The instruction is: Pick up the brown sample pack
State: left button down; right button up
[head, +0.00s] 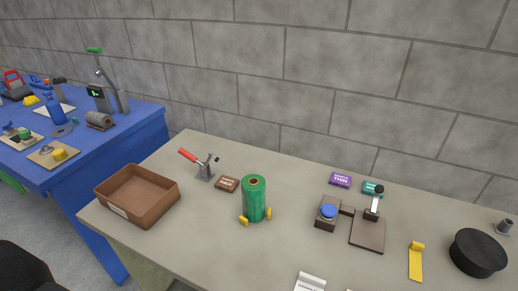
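The brown sample pack (227,184) is a small flat brown block with a pale label. It lies on the grey table (170,238) in the head view, just left of a green roll (254,198) and right of a red-handled clamp (203,167). It looks fully visible and nothing touches it from above. Neither of my grippers shows in the head view.
A brown tray (137,196) stands at the table's left end. Purple (340,180) and teal (371,188) packs lie toward the back, near a fixture with a blue knob (328,211). A black round object (477,253) is at right. A blue table (95,150) stands left.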

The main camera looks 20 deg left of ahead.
aim_at(226, 183)
jog(key=k+j+z, duration=0.1)
jog(key=j, duration=0.35)
jog(key=k+j+z, duration=0.15)
jog(key=j, duration=0.3)
jog(key=k+j+z, duration=0.1)
jog(key=j, duration=0.3)
jog(key=k+j+z, duration=0.15)
jog(key=k+j, duration=0.15)
jog(key=k+j+z, duration=0.1)
jog(key=j, duration=0.4)
jog(key=k+j+z, duration=0.1)
jog(key=k+j, duration=0.2)
